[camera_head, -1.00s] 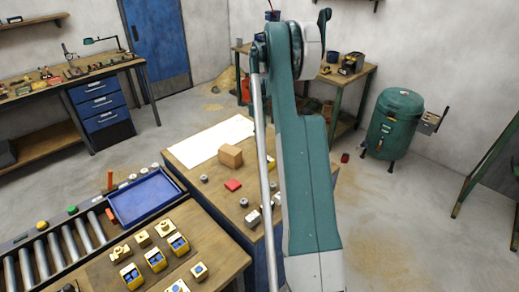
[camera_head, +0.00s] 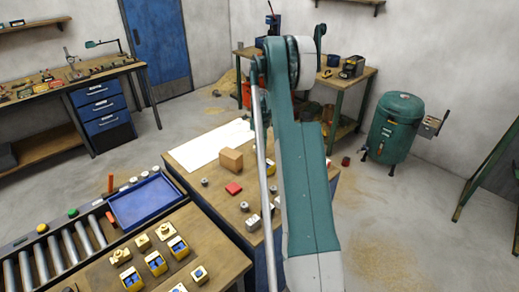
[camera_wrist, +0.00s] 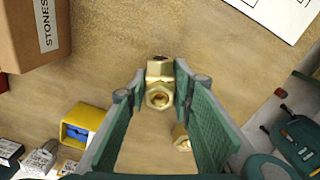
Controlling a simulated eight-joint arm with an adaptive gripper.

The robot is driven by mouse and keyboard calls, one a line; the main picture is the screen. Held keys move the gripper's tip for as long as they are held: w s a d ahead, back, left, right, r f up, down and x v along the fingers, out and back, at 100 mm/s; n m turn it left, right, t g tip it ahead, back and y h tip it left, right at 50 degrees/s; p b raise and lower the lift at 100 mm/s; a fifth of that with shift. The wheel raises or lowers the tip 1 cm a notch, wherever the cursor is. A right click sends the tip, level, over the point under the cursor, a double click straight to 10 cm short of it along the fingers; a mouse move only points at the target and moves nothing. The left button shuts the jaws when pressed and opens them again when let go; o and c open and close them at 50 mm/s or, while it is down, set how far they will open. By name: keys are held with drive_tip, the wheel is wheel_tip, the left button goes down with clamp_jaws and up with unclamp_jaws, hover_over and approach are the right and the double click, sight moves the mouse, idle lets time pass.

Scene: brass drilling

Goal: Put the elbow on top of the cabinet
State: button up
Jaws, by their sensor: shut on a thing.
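A brass elbow (camera_wrist: 160,84) sits between the fingertips of my gripper (camera_wrist: 158,92) in the wrist view. The green fingers are shut on it, and a hexagonal end with an opening faces the camera. The height of the elbow above the tan surface below is hard to judge. In the head view my arm hides the gripper and the elbow. A wooden-topped table with a blue side (camera_head: 254,264) stands in the middle of the head view; I cannot tell whether it is the cabinet. A blue drawer unit (camera_head: 101,105) stands under the left bench.
A cardboard box (camera_head: 230,161) and white sheet (camera_head: 207,147) lie on the middle table; the wrist view shows the box (camera_wrist: 30,35) at upper left. A second brass piece (camera_wrist: 182,141) and a yellow-blue block (camera_wrist: 84,125) lie close to the fingers. A blue tray (camera_head: 147,202) stands left.

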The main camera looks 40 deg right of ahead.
drive_tip(key=shift+f, duration=0.45)
drive_tip(key=shift+f, duration=0.2)
drive_tip(key=o, duration=1.2)
drive_tip(key=shift+r, duration=0.15)
wheel_tip(320, 180, up, 12)
drive_tip(key=shift+r, duration=0.1)
drive_tip(key=shift+a, duration=0.1)
idle(0.4)
